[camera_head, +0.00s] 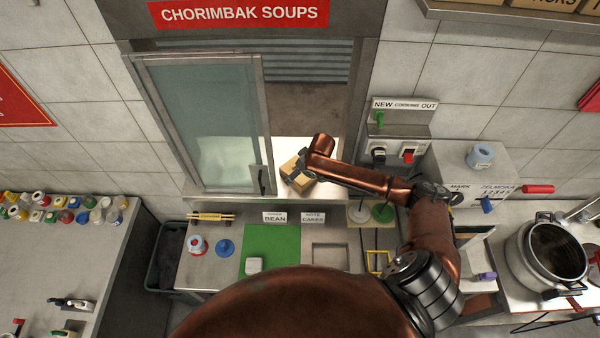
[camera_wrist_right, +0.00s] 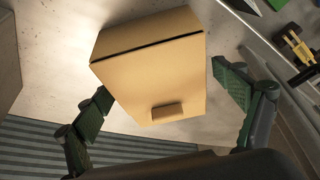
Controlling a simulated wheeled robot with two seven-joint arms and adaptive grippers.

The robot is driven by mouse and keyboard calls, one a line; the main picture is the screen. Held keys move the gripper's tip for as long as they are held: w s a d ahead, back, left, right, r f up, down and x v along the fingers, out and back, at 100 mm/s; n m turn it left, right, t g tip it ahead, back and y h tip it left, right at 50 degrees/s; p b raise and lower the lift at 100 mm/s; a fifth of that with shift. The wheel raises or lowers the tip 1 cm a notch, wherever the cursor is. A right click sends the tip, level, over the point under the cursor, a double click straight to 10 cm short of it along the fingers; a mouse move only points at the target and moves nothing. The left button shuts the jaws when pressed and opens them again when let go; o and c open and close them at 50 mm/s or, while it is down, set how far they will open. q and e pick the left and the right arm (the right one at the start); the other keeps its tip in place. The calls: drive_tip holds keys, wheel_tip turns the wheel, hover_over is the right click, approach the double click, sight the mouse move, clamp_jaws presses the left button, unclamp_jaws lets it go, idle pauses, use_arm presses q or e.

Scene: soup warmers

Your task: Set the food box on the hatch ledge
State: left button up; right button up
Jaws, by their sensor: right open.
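The food box (camera_head: 296,176) is a tan carton on the pale hatch ledge (camera_head: 292,150), in the open part of the hatch to the right of the glass pane. In the right wrist view the box (camera_wrist_right: 155,65) has a dark seam and a small tab, and seems to rest on the light ledge surface (camera_wrist_right: 50,60). My right gripper (camera_wrist_right: 165,98) is open, one finger on each side of the box, with narrow gaps showing. In the head view its arm reaches in from the right and partly hides the box. My left gripper is not in view.
The framed glass pane (camera_head: 205,115) covers the hatch's left part. A switch panel (camera_head: 398,140) is on the wall to the right. The counter below holds a green mat (camera_head: 272,242) and small items. A large pot (camera_head: 550,252) stands at far right.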

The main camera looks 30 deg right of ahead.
drive_tip(key=b+v, duration=0.1)
drive_tip(key=v, duration=1.1)
